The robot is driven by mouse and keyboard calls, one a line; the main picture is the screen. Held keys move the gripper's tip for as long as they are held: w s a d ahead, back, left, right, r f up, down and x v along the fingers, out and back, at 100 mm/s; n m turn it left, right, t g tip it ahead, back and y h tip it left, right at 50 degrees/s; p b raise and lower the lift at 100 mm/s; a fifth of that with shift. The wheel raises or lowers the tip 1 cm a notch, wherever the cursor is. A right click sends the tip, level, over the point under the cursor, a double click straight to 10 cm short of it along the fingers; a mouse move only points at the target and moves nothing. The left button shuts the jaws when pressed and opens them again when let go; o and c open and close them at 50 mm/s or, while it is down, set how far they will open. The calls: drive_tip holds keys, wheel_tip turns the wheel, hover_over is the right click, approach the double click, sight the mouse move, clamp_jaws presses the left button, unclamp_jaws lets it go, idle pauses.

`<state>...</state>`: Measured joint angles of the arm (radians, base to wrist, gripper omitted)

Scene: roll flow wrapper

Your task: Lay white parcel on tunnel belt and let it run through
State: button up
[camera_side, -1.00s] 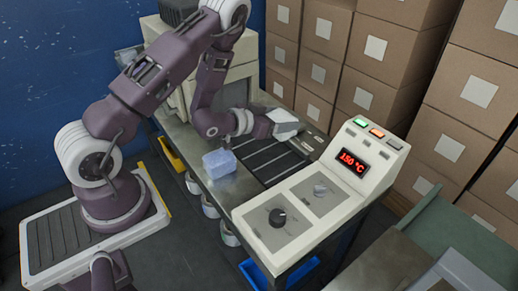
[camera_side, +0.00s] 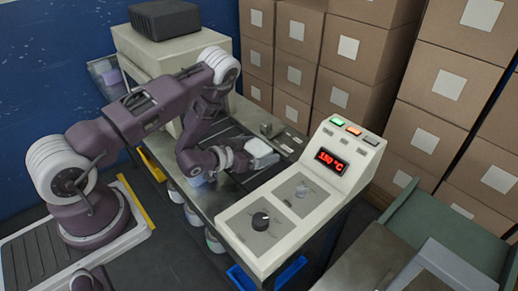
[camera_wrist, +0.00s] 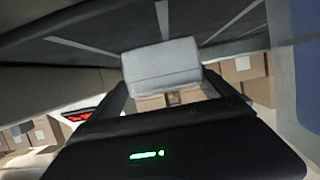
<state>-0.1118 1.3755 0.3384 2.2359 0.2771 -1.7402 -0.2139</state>
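The white parcel (camera_side: 262,152) is in my gripper (camera_side: 252,156), over the dark belt (camera_side: 262,181). The wrist view shows the parcel (camera_wrist: 162,65) as a pale, rounded block between the finger ends, with the dark, striped belt (camera_wrist: 75,60) behind it. My gripper also shows there (camera_wrist: 166,92), its fingers on either side of the parcel. I cannot tell whether the parcel touches the belt. The cream tunnel housing (camera_side: 185,48) stands at the back left, its mouth hidden by my arm.
Stacked cartons (camera_side: 350,60) fill the back right. A green tray (camera_side: 455,215) stands at the right.

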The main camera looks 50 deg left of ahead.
drive_tip(key=shift+s+r, duration=0.15)
drive_tip(key=shift+r, duration=0.05)
drive_tip(key=v, duration=0.6)
drive_tip(key=shift+s+f, duration=0.1)
drive_tip(key=shift+s, duration=0.1)
drive_tip(key=shift+s+r, duration=0.2)
drive_tip(key=shift+s, duration=0.15)
drive_tip(key=w+r, duration=0.3)
drive_tip(key=r, duration=0.1)
wheel_tip(320, 180, up, 15)
drive_tip(key=g+y, duration=0.2)
drive_tip(key=g, duration=0.2)
hover_over(255, 152)
drive_tip(key=s+d, duration=0.2)
drive_tip(key=s, duration=0.2)
drive_tip(key=s+d+r+g, duration=0.1)
drive_tip(key=s+d+r, duration=0.1)
drive_tip(key=s, duration=0.6)
drive_tip(key=s+d+r+g+h, duration=0.1)
drive_tip(key=s+d+r+g, duration=0.1)
drive_tip(key=s, duration=0.6)
drive_tip(key=s+d+r+g+h, duration=0.1)
drive_tip(key=s+d+r, duration=0.3)
drive_tip(key=s, duration=0.5)
drive_tip(key=shift+d+r, duration=0.25)
drive_tip(key=shift+r, duration=0.25)
